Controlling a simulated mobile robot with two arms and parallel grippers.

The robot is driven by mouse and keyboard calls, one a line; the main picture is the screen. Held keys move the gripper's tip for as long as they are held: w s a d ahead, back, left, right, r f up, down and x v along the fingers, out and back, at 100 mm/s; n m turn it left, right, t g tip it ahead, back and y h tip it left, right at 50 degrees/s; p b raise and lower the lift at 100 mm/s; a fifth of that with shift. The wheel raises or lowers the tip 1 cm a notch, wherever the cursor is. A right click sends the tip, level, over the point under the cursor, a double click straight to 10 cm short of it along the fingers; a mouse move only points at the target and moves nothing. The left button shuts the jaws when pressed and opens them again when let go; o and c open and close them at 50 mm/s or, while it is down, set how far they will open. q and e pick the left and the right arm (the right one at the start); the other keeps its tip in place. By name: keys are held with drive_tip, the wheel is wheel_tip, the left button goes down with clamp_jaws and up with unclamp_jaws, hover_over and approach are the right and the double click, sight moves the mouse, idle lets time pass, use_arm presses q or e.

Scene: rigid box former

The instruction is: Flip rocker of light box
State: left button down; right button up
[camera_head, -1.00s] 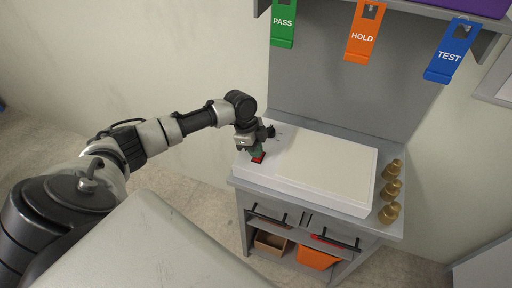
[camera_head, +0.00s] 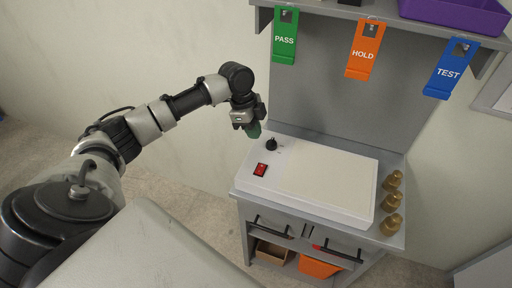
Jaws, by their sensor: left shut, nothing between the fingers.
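The light box (camera_head: 325,178) is a white slab with a pale cream panel, lying on a grey workbench. Its red rocker (camera_head: 260,170) is in full view near the left front corner. A black knob (camera_head: 271,144) stands behind the rocker. My left gripper (camera_head: 254,131) is shut and empty, with greenish fingertips, raised above the back left corner of the light box and apart from the rocker. Which way the rocker is tilted is too small to tell. My right gripper is not in view.
Several brass weights (camera_head: 391,202) stand along the bench's right edge. Green PASS (camera_head: 285,37), orange HOLD (camera_head: 365,50) and blue TEST (camera_head: 451,69) tags hang from the shelf above. A purple bin (camera_head: 455,14) sits on the shelf. Drawers and an orange bin (camera_head: 318,267) are below.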

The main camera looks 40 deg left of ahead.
use_arm(q)
drive_tip(key=shift+w+a+r, duration=0.1)
drive_tip(key=shift+a+r, duration=0.2)
drive_tip(key=shift+r, duration=0.2)
drive_tip(key=shift+a+r, duration=0.25)
drive_tip(key=shift+r, duration=0.2)
